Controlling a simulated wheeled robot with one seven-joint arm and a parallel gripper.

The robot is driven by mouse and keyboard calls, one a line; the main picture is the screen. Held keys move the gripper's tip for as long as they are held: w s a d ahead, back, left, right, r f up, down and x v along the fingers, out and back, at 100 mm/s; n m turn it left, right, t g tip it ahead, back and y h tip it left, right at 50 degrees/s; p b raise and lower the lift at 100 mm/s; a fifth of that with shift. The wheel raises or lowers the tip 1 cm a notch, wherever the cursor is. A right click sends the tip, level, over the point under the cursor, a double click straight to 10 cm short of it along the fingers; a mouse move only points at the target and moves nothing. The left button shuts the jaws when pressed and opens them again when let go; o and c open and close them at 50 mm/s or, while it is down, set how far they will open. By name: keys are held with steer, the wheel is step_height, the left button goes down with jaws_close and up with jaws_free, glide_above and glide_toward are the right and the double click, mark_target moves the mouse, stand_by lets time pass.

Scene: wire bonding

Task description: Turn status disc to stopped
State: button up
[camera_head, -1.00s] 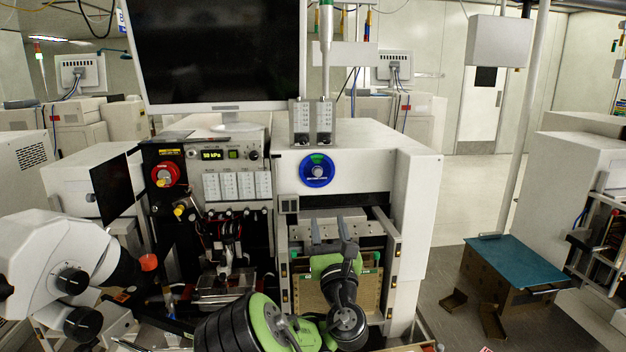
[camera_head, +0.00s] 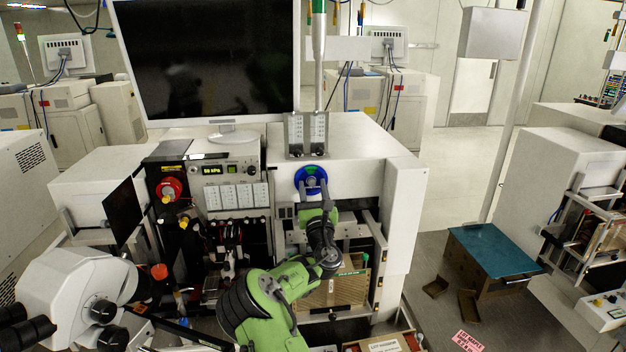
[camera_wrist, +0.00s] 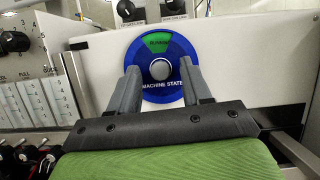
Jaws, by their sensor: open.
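The status disc (camera_head: 301,181) is a blue round plate on the front of the white machine. It also shows in the wrist view (camera_wrist: 180,48), with a green sector at its top, a grey knob (camera_wrist: 160,69) at its centre and the words "MACHINE STATE" below. My gripper (camera_head: 313,186) is open in front of the disc. In the wrist view its two fingers (camera_wrist: 160,78) stand on either side of the knob, with gaps between. I cannot tell how far the tips are from the disc face.
A red knob (camera_head: 171,188) and a gauge panel (camera_head: 238,195) are left of the disc. A microscope (camera_head: 75,290) is at the lower left.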

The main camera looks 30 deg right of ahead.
steer(key=shift+w+d, duration=0.1)
steer(key=shift+w, duration=0.05)
jaws_close()
